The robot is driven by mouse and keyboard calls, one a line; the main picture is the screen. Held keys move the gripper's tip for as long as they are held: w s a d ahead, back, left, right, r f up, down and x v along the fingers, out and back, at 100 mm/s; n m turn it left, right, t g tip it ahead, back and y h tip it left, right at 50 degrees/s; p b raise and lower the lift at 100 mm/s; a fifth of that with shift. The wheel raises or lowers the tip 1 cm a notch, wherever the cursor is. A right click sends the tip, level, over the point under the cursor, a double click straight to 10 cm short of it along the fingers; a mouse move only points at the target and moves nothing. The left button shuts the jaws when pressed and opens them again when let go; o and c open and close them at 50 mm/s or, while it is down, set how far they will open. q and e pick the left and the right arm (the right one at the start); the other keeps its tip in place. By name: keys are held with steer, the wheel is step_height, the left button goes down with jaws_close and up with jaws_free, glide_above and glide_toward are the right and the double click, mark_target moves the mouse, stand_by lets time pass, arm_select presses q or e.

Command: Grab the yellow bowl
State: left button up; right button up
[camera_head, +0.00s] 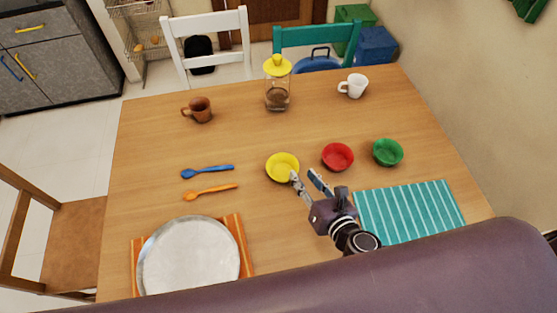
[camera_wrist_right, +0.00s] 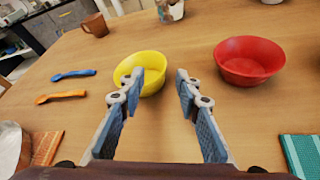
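The yellow bowl (camera_head: 282,166) sits upright on the wooden table, near its middle, in the head view. It also shows in the right wrist view (camera_wrist_right: 150,68), just beyond the left finger, which covers part of its near side. My right gripper (camera_head: 304,175) is open and empty at the near right side of the bowl. In the right wrist view its fingers (camera_wrist_right: 160,82) are spread apart with bare table between them. I cannot tell whether the left finger touches the bowl. My left gripper is not in view.
A red bowl (camera_head: 338,156) and a green bowl (camera_head: 388,152) stand to the right. A striped teal mat (camera_head: 410,210) lies near right. Blue (camera_head: 208,171) and orange (camera_head: 210,192) spoons lie left. A jar (camera_head: 278,90) and two mugs stand farther back. A round tray (camera_head: 188,258) lies near left.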

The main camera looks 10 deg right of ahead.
mark_target(292, 161)
steer(key=x, duration=0.2)
steer(key=shift+w, duration=0.3)
steer(key=p+x, duration=0.1)
steer(key=x, duration=0.3)
steer(key=shift+f, duration=0.1)
steer(key=shift+c, duration=0.3)
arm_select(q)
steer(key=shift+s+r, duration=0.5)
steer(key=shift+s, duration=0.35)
arm_select(e)
jaws_close()
